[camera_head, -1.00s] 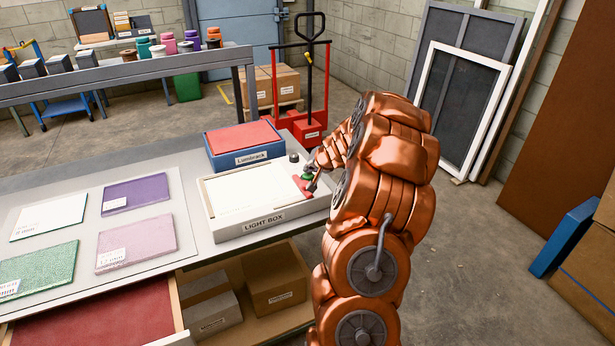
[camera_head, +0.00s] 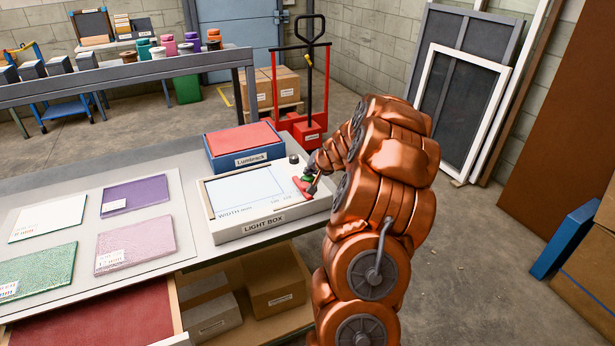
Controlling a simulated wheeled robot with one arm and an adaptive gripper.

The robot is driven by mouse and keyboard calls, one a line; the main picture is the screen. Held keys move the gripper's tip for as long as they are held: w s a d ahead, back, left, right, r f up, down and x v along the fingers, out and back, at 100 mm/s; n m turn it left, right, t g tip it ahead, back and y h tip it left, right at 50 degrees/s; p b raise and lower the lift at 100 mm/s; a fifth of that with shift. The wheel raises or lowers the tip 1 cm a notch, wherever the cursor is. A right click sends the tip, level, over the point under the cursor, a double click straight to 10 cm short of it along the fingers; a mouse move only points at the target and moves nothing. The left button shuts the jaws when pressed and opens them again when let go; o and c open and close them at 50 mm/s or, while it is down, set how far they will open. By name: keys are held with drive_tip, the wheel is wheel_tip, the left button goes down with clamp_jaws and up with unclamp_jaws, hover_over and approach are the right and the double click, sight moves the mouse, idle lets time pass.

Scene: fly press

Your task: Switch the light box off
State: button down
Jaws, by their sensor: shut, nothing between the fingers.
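The light box (camera_head: 250,230) is a white, flat box labelled LIGHT BOX at the right end of the table. Its top panel (camera_head: 240,188) looks pale blue-white and not glowing, with a thin outlined rectangle and the print "WIDTH mm" readable. A small dark round knob (camera_head: 294,158) stands near the box's back right corner. My gripper (camera_head: 304,188) is shut over the right side of the box, close to its top. Red and green parts show at its tip. I cannot tell whether it touches the box, and my arm hides part of the right edge.
Several coloured sheets lie on the table (camera_head: 190,240) to the left. An open drawer (camera_head: 100,318) and cardboard boxes (camera_head: 272,288) are below. A red pallet truck (camera_head: 306,128) stands behind.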

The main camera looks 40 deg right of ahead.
sight(310, 177)
drive_tip(key=shift+r, duration=0.5)
drive_tip(key=shift+r+p, duration=0.1)
drive_tip(key=shift+p, duration=0.2)
drive_tip(key=shift+r+p, duration=1.75)
drive_tip(key=shift+r, duration=1.15)
